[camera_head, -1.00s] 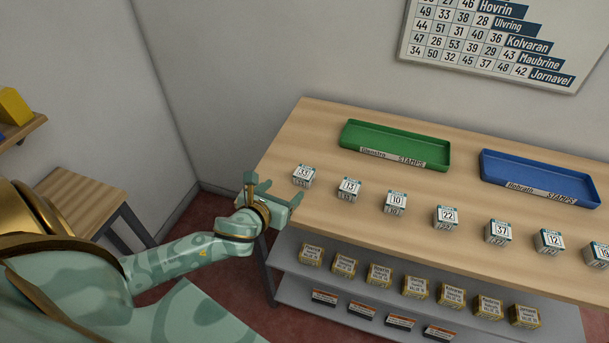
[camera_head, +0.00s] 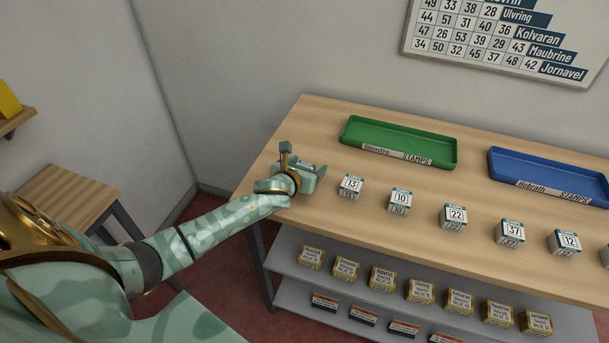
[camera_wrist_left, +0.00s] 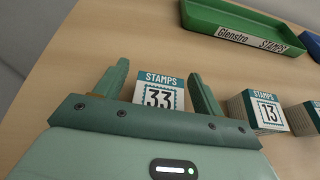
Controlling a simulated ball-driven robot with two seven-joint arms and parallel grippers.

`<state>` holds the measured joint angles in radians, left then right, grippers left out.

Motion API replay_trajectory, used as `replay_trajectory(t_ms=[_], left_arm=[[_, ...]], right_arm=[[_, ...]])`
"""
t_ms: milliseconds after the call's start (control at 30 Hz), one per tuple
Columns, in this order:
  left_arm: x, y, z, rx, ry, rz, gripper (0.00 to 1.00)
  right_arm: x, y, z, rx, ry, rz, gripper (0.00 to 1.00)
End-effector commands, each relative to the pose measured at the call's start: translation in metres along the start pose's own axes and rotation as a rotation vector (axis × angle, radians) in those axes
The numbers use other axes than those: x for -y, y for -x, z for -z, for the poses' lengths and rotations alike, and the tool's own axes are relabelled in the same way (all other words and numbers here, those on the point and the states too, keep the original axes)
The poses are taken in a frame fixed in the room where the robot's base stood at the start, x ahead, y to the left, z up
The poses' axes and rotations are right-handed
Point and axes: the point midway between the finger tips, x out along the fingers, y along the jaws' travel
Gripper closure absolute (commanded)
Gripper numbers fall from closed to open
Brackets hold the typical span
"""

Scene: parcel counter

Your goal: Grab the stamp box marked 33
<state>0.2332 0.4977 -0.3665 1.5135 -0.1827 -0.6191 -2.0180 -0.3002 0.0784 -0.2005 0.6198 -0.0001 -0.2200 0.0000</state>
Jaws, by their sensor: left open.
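The stamp box marked 33 (camera_wrist_left: 160,92) shows in the left wrist view, a white box with a teal band, standing on the counter between the two fingers of my left gripper (camera_wrist_left: 158,85). The fingers are open, one on each side of it, and its lower part is hidden by the gripper body. In the head view my left gripper (camera_head: 312,170) is over the left end of the counter and hides this box. My right gripper does not show.
Boxes marked 13 (camera_head: 351,187), 10 (camera_head: 400,201) and several more stand in a row to the right. A green tray (camera_head: 452,155) and a blue tray (camera_head: 495,165) lie behind. Below is a grey shelf (camera_head: 290,285) with several small boxes. Bare wood (camera_head: 320,120) lies at the back left.

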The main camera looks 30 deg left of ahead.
Motion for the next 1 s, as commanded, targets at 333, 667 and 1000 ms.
replay_trajectory(t_ms=[333,667,1000], left_arm=[[0.000,0.001,-0.001,0.000,0.000,0.000,0.80],[0.000,0.002,-0.003,0.001,0.000,0.000,0.80],[0.012,0.033,-0.049,0.004,0.001,0.004,0.80]], right_arm=[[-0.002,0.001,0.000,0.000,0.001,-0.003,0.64],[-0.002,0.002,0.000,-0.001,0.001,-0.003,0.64],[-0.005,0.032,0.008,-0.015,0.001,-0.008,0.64]])
